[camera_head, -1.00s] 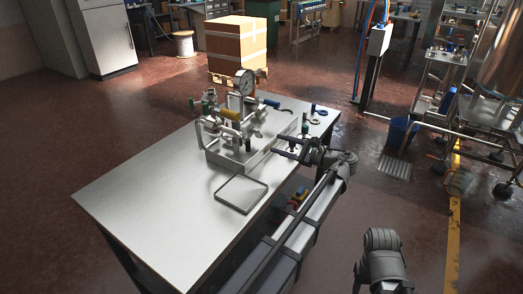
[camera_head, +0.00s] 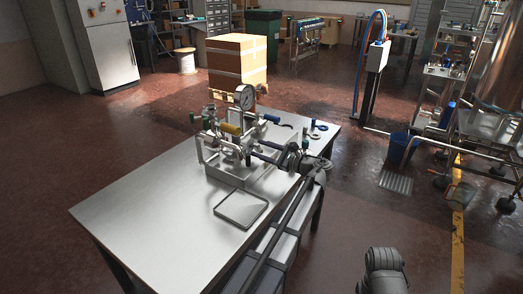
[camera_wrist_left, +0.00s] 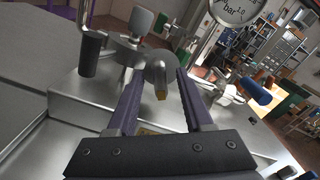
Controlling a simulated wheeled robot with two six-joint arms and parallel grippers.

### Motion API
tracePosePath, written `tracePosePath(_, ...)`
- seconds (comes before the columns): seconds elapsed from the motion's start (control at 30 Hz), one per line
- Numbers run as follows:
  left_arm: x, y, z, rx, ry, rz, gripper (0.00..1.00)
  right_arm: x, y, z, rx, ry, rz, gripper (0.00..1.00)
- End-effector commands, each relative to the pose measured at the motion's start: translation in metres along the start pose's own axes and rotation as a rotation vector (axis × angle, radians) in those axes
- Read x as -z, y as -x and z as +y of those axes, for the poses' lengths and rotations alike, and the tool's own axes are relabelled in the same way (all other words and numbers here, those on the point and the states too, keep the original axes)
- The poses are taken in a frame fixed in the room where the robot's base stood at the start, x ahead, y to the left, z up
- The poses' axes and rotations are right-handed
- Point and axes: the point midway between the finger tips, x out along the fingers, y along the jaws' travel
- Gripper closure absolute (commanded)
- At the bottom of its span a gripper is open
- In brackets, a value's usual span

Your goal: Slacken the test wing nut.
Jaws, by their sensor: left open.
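The test rig (camera_head: 222,170) is a metal tray with pipes, valves and a gauge on the table. In the left wrist view, a grey metal winged part (camera_wrist_left: 158,69), which looks like the wing nut, shows between my finger ends with a brass-coloured tip below it. My left gripper (camera_wrist_left: 159,78) is open, with one dark finger on each side of this part; I cannot tell whether either touches it. In the head view, my left gripper (camera_head: 253,150) reaches the rig's right side, and the nut is too small to make out. My right gripper is out of view.
A round gauge (camera_head: 244,97) stands above the rig, and a black-handled lever (camera_wrist_left: 89,54) is left of my fingers. A shallow square tray (camera_head: 241,208) lies in front of the rig. The table's front left is clear.

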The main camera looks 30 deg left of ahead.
Motion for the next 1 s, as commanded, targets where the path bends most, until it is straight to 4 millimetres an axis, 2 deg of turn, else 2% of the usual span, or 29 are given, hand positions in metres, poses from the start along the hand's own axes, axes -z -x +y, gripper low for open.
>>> tracePosePath(0.27,0.0001,-0.0018,0.0000,0.000,0.000,0.001,0.49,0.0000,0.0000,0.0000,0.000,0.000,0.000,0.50)
tracePosePath(0.73,0.0001,-0.0016,0.0000,0.000,0.000,0.000,0.99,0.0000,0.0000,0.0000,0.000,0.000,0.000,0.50)
tracePosePath(1.0,0.0001,-0.0016,0.0002,0.000,0.000,0.001,1.00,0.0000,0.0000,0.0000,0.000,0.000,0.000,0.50)
